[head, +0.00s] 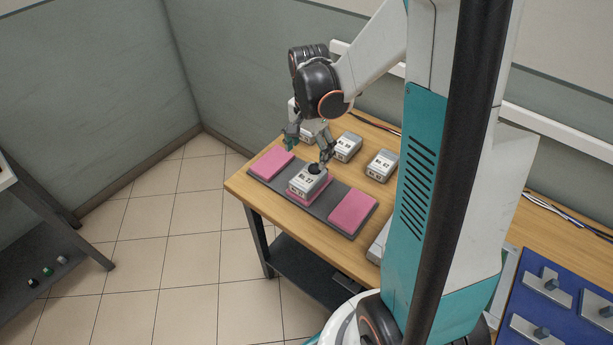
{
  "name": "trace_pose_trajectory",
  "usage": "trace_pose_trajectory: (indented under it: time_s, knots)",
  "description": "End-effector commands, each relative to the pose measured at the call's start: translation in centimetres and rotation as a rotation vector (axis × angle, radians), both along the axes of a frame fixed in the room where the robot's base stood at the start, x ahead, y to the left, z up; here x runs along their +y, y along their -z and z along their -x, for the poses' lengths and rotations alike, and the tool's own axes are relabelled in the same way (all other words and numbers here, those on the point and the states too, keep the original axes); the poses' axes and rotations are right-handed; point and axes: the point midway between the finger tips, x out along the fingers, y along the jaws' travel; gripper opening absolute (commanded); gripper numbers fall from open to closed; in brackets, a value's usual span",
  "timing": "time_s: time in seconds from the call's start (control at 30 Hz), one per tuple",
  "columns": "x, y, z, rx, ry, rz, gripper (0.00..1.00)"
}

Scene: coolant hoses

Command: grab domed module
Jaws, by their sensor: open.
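The domed module, a white box with a black dome on top (308,182), sits on the middle pink pad (296,195) of a dark grey tray (331,215). My gripper (309,152) is open, just above and behind the module in the head view. One finger is left of the dome and the other is close to the dome's right side. I cannot tell whether that finger touches the dome. No object shows between the fingers.
Bare pink pads lie left (270,164) and right (353,210) of the module. Other white modules stand behind on the wooden table (262,210), including one (347,147) and another (382,165). A blue board with metal plates (520,295) is at lower right.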

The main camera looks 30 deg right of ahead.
Motion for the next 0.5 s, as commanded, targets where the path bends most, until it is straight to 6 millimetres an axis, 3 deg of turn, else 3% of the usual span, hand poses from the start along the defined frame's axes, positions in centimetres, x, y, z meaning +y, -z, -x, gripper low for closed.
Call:
trace_pose_trajectory:
  time_s: [0.03,0.2,0.5]
  knots:
    - [0.0,1.5,0.0,0.000,0.000,0.000,0.80]
    - [-0.1,4.5,-0.1,0.000,0.000,0.000,0.80]
    - [-0.1,6.4,-0.1,0.000,0.000,0.000,0.80]
